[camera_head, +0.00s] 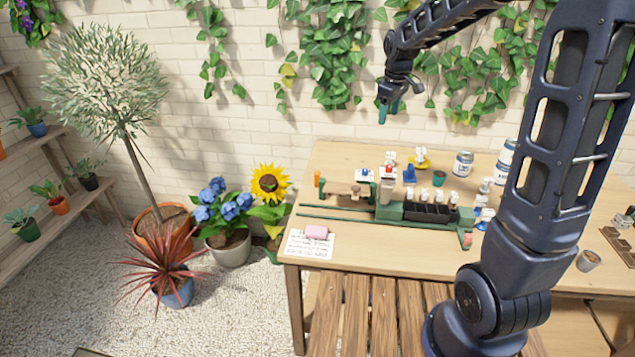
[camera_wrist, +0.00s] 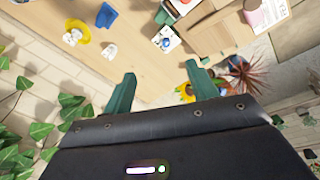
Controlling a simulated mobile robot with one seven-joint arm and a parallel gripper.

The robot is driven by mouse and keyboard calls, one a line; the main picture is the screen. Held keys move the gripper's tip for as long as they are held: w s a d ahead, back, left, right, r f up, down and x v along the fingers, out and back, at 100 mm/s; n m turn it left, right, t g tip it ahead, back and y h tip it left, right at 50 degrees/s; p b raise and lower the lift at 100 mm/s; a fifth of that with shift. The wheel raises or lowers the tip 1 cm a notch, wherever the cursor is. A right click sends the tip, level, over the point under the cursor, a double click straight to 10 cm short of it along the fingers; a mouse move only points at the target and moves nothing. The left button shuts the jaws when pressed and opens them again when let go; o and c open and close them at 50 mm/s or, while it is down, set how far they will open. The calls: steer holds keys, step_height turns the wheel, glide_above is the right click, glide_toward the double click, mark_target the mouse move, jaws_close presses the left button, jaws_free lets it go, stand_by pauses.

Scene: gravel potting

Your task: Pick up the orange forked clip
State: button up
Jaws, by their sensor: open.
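A small orange upright piece (camera_head: 317,179) stands near the back left edge of the wooden table (camera_head: 345,252). It is too small to show whether it is forked, and I cannot make it out in the wrist view. My gripper (camera_head: 388,112) hangs in the air above and behind the table, in front of the brick wall, to the right of the orange piece and well apart from it. In the wrist view my gripper (camera_wrist: 162,90) has its two green fingers spread wide with nothing between them.
A green fixture (camera_head: 390,210) with several white-topped bottles takes the table's middle. A yellow dish (camera_head: 420,163), a blue block (camera_head: 409,175) and tins (camera_head: 463,164) stand behind it. Ivy (camera_head: 335,60) hangs on the wall near my gripper.

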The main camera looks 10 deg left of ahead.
steer(key=w+a+f+n+g, duration=0.1)
steer(key=w+a+f+n, duration=0.4)
steer(key=a+f, duration=0.55)
steer(key=n, duration=0.3)
glide_above(317, 173)
step_height(317, 173, down, 11)
steer(key=shift+g, duration=0.4)
steer(key=f, duration=0.5)
steer(key=shift+d+f, duration=0.15)
steer(key=shift+d, duration=0.15)
steer(key=shift+w+a+f, duration=0.1)
steer(key=shift+a+f, duration=0.05)
steer(key=shift+f, duration=1.15)
steer(key=shift+w+a+f, duration=0.1)
steer(key=shift+f, duration=1.2)
steer(key=shift+c, duration=0.5)
steer(key=c, duration=1)
